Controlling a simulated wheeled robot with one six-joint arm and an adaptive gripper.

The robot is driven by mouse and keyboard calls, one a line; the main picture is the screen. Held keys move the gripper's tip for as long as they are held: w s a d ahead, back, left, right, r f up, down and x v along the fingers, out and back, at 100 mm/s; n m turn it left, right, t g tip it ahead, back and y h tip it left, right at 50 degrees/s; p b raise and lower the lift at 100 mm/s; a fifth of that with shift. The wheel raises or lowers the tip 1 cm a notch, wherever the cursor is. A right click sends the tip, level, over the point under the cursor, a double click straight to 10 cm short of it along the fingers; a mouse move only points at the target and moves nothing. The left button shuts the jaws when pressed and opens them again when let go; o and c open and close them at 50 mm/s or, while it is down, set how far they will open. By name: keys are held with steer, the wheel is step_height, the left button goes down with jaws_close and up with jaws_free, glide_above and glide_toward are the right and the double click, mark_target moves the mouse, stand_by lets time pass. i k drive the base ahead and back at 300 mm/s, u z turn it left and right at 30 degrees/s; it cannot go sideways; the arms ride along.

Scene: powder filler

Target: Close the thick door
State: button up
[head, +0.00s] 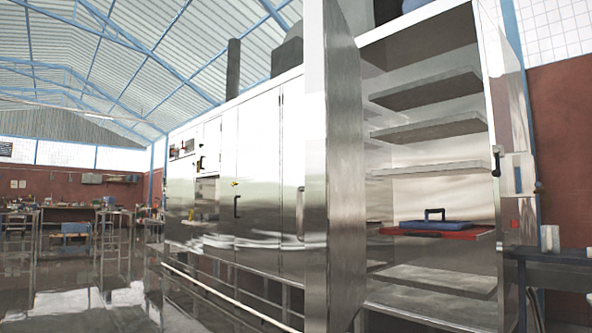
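The thick door (346,180) stands wide open at the left side of a tall steel cabinet. It juts out toward me, with its pale edge and one brushed metal face in view. The cabinet's inside shows several shelves (427,90). A blue case (436,225) with a dark handle lies on a red item (440,234) on one shelf. No handle on the thick door can be made out. My gripper is not in view.
A dark handle and a small panel (517,174) sit at the cabinet's right edge. A dark bench (560,262) stands at the lower right. More steel cabinets (255,170) run off to the left behind a pale low rail.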

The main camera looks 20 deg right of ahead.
mark_target(334, 189)
steer(key=u, duration=0.55)
steer(key=i, duration=2.65)
steer(key=z, duration=1.4)
steer(key=i, duration=0.8)
steer(key=z, duration=2.1)
steer(key=k, duration=0.65)
steer(key=u, duration=1.4)
